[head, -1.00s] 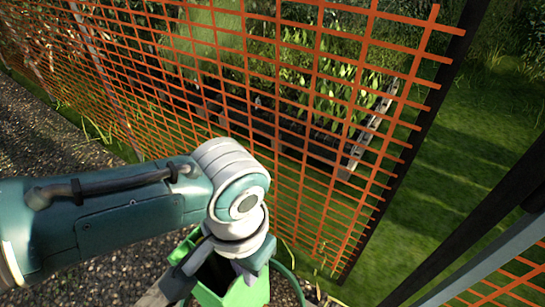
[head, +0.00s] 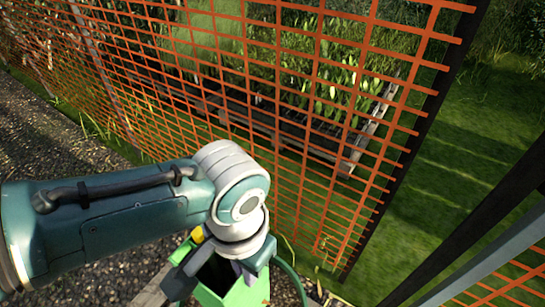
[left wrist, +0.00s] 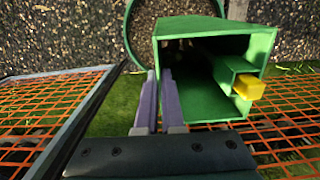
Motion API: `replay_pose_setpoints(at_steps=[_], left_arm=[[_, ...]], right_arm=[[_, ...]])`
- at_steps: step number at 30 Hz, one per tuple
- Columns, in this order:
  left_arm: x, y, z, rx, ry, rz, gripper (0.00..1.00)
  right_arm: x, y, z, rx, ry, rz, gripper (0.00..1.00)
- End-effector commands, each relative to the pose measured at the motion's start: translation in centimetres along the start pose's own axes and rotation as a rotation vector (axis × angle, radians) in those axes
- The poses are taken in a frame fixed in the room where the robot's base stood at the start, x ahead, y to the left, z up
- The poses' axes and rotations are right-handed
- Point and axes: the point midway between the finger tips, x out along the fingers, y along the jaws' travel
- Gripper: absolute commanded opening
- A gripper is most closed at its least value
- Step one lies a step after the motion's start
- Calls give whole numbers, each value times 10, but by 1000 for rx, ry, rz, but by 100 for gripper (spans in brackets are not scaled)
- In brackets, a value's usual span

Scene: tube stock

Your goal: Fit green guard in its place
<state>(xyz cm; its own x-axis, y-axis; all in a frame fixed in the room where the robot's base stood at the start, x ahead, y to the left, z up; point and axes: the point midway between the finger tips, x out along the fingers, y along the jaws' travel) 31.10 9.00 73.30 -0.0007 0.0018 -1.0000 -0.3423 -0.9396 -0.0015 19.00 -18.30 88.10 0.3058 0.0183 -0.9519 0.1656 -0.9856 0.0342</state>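The green guard (head: 245,292) is a square, open-ended tube at the bottom of the head view, below my left wrist. In the left wrist view its open end (left wrist: 205,108) faces the camera, with a small green sleeve and yellow plug (left wrist: 249,87) at its right side. My left gripper (left wrist: 158,88) has its two purple fingers close together at the guard's left wall, and looks shut on that wall. In the head view the wrist partly hides the guard, and the yellow part (head: 197,235) shows beside the gripper. My right gripper is not in view.
An orange mesh fence (head: 300,205) with a dark end post (head: 415,150) stands beyond the arm. Wooden trays of plants (head: 347,165) lie behind it. A green hose (head: 292,275) curves beside the guard. Gravel lies at left, and open grass (head: 460,160) lies right of the post.

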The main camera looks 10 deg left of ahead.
Motion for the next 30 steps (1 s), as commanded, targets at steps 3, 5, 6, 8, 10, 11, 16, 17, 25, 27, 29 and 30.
replay_pose_setpoints(at_steps=[3,5,6,8,10,11,16,17,25,27,29,30], left_arm=[[8,0,0,0,0,1,0],[10,0,0,0,0,1,0],[12,0,0,0,0,1,0],[15,0,0,0,0,1,0],[18,0,0,0,0,0,0],[19,0,0,0,0,0,0],[27,0,0,0,0,0,0],[28,0,0,0,0,0,0],[29,0,0,0,1,0,0],[29,0,0,0,1,0,0],[29,0,0,0,1,0,11],[29,0,0,0,1,0,16]], right_arm=[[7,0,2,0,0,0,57],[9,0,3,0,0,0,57],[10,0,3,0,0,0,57],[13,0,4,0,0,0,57],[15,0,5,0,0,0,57],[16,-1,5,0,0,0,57],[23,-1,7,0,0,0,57],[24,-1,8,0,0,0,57],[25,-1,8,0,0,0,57],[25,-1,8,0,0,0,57],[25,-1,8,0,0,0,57],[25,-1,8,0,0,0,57]])
